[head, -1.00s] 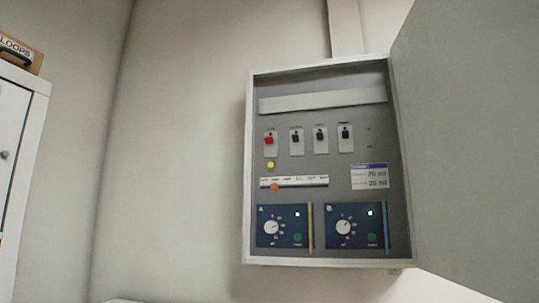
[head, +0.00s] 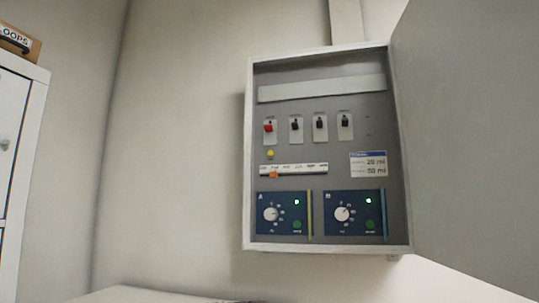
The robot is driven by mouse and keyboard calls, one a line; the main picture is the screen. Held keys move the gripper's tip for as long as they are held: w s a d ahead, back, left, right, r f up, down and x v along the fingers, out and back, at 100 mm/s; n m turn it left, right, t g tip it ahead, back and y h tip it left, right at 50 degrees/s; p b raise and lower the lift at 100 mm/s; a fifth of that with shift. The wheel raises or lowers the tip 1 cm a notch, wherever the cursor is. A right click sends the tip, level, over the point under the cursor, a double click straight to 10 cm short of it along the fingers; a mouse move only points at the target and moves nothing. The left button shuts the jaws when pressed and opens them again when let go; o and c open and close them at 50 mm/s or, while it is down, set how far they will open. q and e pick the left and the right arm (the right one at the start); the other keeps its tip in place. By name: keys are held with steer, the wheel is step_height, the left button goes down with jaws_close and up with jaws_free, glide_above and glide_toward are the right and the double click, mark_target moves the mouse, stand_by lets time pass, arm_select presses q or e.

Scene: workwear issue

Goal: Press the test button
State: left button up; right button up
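An open wall cabinet (head: 248,160) holds a grey panel with small controls. A small yellow button (head: 270,154) sits below a red switch (head: 269,127). Two blue modules are at the bottom, module A (head: 264,232) and module B (head: 333,232). Each has a white dial, a lit green indicator and a round green button: the left button (head: 297,225) and the right button (head: 369,225). The lettering by the buttons is too small to tell which is the test button. Neither gripper is in view.
The cabinet's grey door (head: 470,150) stands open at the right. Three black switches, the nearest to the red one here (head: 296,125), line the panel. A white label (head: 369,164) is at right. A white locker (head: 20,150) with a box (head: 22,42) on top stands at left.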

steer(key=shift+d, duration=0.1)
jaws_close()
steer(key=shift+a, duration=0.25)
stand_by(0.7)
